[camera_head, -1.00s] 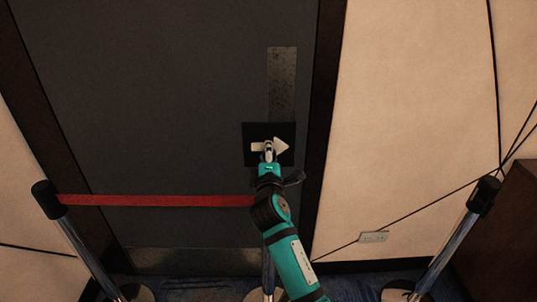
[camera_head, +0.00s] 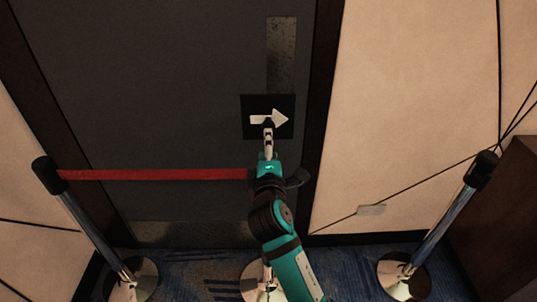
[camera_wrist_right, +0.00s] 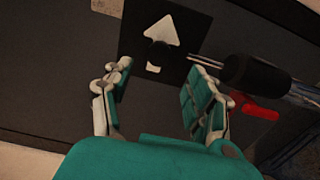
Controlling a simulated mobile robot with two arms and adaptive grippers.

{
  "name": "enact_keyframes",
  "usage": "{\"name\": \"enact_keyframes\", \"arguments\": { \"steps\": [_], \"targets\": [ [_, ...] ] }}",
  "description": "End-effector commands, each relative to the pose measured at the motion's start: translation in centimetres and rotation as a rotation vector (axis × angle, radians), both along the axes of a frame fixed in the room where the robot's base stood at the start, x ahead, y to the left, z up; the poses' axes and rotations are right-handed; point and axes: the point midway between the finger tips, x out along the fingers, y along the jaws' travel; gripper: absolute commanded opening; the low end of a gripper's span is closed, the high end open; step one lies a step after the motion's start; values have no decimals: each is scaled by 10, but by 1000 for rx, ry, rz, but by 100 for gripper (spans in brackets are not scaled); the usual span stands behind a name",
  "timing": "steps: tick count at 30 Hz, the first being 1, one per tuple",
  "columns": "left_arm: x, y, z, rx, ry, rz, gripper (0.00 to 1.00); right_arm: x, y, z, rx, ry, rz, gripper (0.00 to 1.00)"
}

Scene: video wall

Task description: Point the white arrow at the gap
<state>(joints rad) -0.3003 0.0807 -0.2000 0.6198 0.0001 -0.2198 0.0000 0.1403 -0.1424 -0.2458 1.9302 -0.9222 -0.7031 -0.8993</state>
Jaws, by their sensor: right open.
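The white arrow (camera_head: 278,118) is on a square black plate (camera_head: 248,132) in front of the dark door, and it points right in the head view. In the right wrist view the arrow (camera_wrist_right: 162,28) points up, with a dark round knob (camera_wrist_right: 157,55) on its shaft. My right gripper (camera_head: 268,130) is just below the arrow in the head view. In the wrist view its fingers (camera_wrist_right: 160,66) are apart, with the arrow showing beyond them and nothing between them. The gap is the beltless stretch between the middle post (camera_head: 255,272) and the right post (camera_head: 445,220). My left gripper is out of view.
The middle post's black top (camera_wrist_right: 255,75) stands close to my right gripper's finger. A dark brown cabinet (camera_head: 510,220) is at the right edge.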

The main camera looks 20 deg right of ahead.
Motion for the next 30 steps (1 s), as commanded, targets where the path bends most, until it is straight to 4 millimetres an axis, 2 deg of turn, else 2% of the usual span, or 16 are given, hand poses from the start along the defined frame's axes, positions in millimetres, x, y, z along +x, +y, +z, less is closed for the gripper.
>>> {"name": "enact_keyframes", "arguments": {
  "steps": [3,7,23,26,29,30],
  "targets": [
    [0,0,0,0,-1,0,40,-17,5,0,0,1,0,58],
    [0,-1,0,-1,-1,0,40,-27,8,0,0,1,0,58],
    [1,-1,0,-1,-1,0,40,-29,9,-3,1,5,2,58],
    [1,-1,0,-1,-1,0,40,-25,14,-25,21,39,21,58],
    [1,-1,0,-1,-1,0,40,-21,24,-75,77,115,62,58],
    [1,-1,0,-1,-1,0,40,-21,29,-102,109,157,80,58]
  ]
}}
